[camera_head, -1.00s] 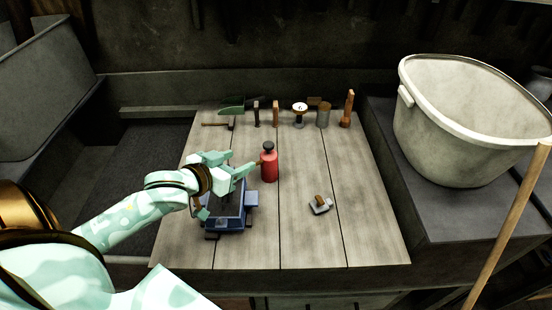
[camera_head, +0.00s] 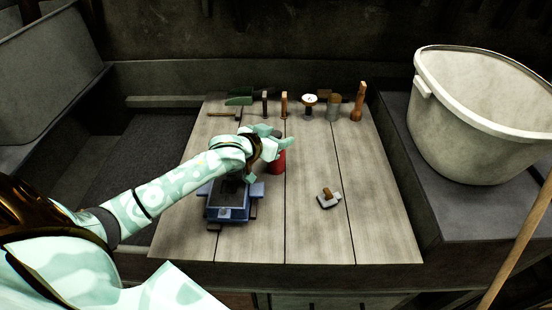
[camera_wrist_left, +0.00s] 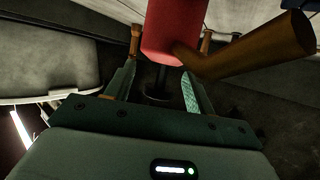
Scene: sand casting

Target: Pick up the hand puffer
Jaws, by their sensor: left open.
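The hand puffer appears to be the red bottle-shaped thing (camera_head: 279,163) standing on the wooden board right of the blue flask. Its upper part is hidden behind my left gripper (camera_head: 277,138) in the head view. In the left wrist view its red body (camera_wrist_left: 172,30), brown side nozzle (camera_wrist_left: 250,50) and dark stem with a knob show close up. My left gripper (camera_wrist_left: 160,88) is open there, with one finger on each side of the dark stem. Whether the fingers touch it, I cannot tell. My right gripper is in neither view.
The blue flask (camera_head: 228,213) sits just left of the puffer. A small grey tool with a brown handle (camera_head: 329,197) lies to the right. Several tools line the board's back edge, including a hammer (camera_head: 224,113). A large pale bucket (camera_head: 470,135) stands right. The board's front right is clear.

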